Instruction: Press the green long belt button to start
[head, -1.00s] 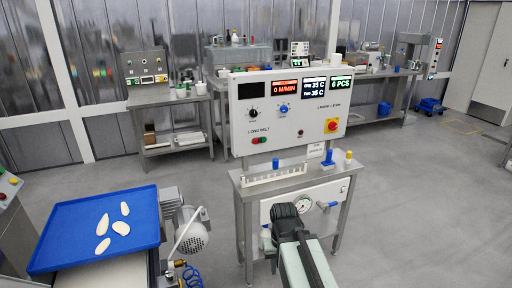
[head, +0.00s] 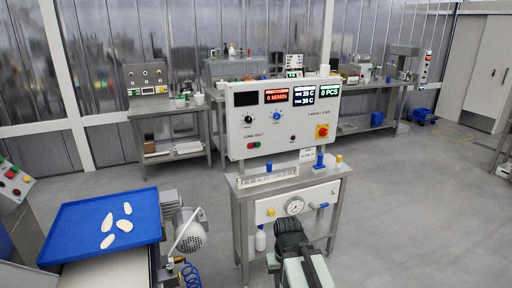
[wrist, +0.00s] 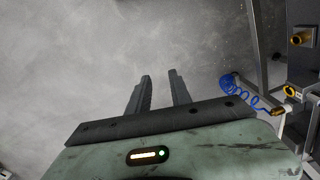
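The white control panel (head: 330,100) stands upright on a steel stand in the middle of the head view. Below its "LONG BELT" label sits a small green button (head: 250,146) beside a red one (head: 257,144); they are tiny here. My gripper (head: 288,228) is low in front of the stand, below the panel and apart from the buttons. In the wrist view my gripper (wrist: 160,75) shows two dark fingers with a clear gap and nothing between them. The wrist view shows grey floor past the fingers, not the panel.
A blue tray (head: 72,226) with several pale pieces is at the left, next to a grey motor (head: 190,236). The stand's shelf holds a white rack (head: 268,177) and a blue-topped item (head: 320,160). A blue coiled hose (wrist: 238,92) is right in the wrist view.

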